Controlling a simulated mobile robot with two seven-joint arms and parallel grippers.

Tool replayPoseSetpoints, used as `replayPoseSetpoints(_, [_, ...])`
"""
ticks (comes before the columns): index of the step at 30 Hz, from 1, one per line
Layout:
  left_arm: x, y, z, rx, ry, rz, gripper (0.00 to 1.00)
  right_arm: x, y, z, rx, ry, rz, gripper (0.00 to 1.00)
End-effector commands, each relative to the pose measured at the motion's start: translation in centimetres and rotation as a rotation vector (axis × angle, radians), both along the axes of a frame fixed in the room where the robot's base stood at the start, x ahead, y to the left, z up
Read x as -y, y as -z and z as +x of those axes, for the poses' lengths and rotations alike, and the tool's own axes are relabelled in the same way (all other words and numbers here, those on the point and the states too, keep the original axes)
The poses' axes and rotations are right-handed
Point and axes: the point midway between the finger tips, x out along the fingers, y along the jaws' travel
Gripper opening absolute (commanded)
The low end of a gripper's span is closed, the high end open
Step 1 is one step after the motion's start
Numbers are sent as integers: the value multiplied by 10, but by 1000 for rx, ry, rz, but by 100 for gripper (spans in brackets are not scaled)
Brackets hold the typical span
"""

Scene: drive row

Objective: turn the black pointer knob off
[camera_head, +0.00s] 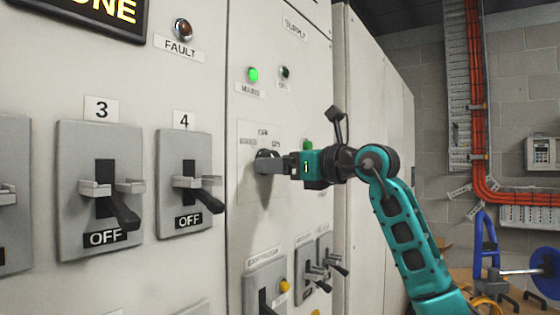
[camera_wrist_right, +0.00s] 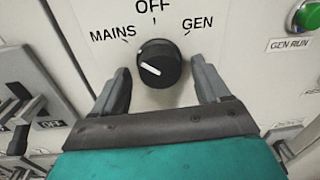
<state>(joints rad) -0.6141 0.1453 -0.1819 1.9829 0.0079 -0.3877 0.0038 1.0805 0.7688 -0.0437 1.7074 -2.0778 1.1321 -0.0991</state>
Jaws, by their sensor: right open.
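The black pointer knob (camera_wrist_right: 158,58) is on a pale panel face in the right wrist view, with MAINS printed to its upper left, OFF above and GEN to its upper right. Its white pointer line points left and slightly up, on the MAINS side, not at OFF. My right gripper (camera_wrist_right: 160,68) is open, with one finger on each side of the knob and a visible gap to it. In the head view, my right gripper (camera_head: 266,164) is at the panel and hides most of the knob. My left gripper is not in view.
A green lamp (camera_head: 253,74) marked MAINS is lit above; the dark lamp (camera_head: 285,72) beside it is unlit. A green GEN RUN button (camera_wrist_right: 307,16) is right of the knob. Switch 3 (camera_head: 104,190) and switch 4 (camera_head: 190,185) with jutting handles, both marked OFF, are at left.

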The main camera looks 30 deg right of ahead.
Motion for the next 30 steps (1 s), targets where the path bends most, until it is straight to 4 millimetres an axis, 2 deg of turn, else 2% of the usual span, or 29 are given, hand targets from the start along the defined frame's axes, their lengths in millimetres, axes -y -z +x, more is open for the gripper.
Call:
replayPoseSetpoints(8, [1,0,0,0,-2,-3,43,-1,0,2,0,0,0,75])
replayPoseSetpoints(25, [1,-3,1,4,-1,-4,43,-1,0,1,-1,0,0,22])
replayPoseSetpoints(30, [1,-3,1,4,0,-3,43,-1,0,1,-3,0,5,19])
